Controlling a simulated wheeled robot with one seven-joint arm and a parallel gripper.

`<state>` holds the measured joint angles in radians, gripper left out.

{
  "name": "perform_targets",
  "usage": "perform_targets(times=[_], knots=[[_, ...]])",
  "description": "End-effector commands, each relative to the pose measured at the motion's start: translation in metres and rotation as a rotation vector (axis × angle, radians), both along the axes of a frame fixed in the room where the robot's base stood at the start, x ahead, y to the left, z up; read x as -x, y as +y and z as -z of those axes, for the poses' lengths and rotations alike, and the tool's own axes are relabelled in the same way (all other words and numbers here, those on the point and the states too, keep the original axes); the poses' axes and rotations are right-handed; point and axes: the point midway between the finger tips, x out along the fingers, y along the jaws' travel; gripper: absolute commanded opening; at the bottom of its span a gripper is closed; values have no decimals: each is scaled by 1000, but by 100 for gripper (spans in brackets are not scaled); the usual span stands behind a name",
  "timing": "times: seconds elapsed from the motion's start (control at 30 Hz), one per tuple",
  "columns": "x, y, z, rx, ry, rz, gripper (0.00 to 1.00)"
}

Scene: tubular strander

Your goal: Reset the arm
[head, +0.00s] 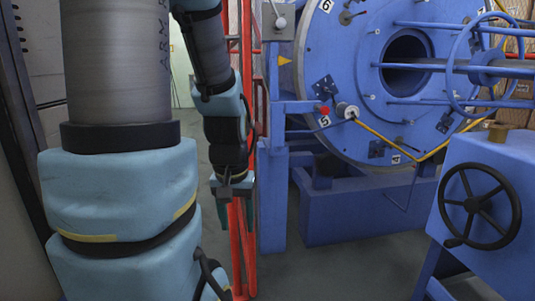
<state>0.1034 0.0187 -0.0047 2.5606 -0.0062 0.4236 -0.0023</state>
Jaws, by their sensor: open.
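My arm fills the left side of the head view, its upper links close to the camera and its far end hanging down. My gripper (236,213) is at the end of it, pointing down.
The blue strander disc (345,35) with numbered positions stands at the centre right, a yellow strand (386,141) running from it. A blue box with a black handwheel (480,205) is at the lower right. Grey floor (340,262) is clear between them.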

Motion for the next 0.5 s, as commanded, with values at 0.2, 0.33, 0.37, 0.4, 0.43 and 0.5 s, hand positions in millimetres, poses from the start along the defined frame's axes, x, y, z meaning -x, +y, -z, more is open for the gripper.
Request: perform_targets(times=[0.2,0.33,0.37,0.4,0.43,0.5], knots=[[0,0,-65,0,0,0,59],[0,0,-108,0,0,-1,59],[0,0,-117,0,0,-1,59],[0,0,-130,0,0,0,59],[0,0,-139,0,0,-1,59],[0,0,-162,0,0,-1,59]])
